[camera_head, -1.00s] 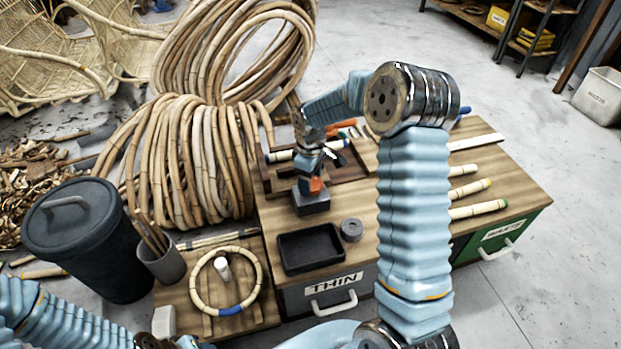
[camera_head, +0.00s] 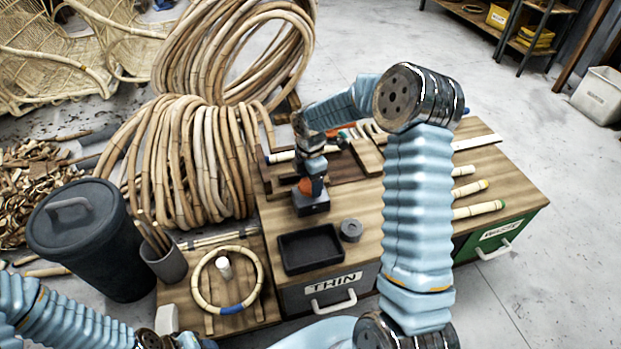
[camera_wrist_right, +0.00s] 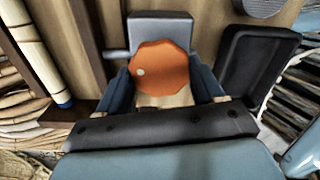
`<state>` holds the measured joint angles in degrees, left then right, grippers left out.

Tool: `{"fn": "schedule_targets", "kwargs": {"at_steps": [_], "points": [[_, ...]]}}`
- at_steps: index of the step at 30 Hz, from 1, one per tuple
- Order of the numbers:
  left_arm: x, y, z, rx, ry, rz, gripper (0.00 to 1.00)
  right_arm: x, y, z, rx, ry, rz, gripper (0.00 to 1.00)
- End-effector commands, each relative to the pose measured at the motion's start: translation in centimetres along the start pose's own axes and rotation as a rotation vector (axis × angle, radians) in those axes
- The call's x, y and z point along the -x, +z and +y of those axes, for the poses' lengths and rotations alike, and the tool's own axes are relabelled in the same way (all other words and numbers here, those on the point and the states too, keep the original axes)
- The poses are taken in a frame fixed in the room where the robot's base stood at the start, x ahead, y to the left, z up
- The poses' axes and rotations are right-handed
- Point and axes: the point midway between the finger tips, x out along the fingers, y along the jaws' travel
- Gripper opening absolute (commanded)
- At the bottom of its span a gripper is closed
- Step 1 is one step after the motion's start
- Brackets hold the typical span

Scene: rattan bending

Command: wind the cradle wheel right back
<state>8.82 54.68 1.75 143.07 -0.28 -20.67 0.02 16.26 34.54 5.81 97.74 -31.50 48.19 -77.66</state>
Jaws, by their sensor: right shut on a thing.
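The cradle wheel is an orange, many-sided knob with a pale dot near its left side; it fills the middle of the right wrist view (camera_wrist_right: 163,68). It sits on a grey cradle block (camera_wrist_right: 160,22), which stands on the bench in the head view (camera_head: 312,203). My right gripper (camera_wrist_right: 165,92) is shut on the wheel, with a dark finger on either side. In the head view the right gripper (camera_head: 312,180) comes down from above and hides most of the wheel. My left arm shows at the lower left; its gripper fingers cannot be made out.
A black tray (camera_head: 309,249) and a small grey cylinder (camera_head: 351,230) stand close in front of the cradle. A rattan ring (camera_head: 194,283) lies on the lower board at left. Pale rods (camera_head: 478,210) lie at the bench's right. Large rattan coils (camera_head: 185,160) stand behind.

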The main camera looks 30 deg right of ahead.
Motion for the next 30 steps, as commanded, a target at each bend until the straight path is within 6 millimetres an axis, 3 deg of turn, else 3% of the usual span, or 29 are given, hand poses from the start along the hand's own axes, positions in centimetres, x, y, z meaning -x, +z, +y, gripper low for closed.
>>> {"fn": "schedule_targets", "kwargs": {"at_steps": [12, 29, 30], "points": [[0.7, 0.0, 0.31, -0.001, 0.001, -0.001, 0.43, 0.14, 0.03, 0.1, 0.19, 0.003, 0.0, 0.36], [0.74, 0.0, 0.32, -0.001, 0.001, -0.001, 0.43, 0.1, 0.03, 0.1, 0.218, 0.004, -0.001, 0.36], [0.74, 0.0, 0.32, -0.001, 0.001, -0.001, 0.43, 0.1, 0.03, 0.1, 0.218, 0.004, -0.001, 0.73]]}}
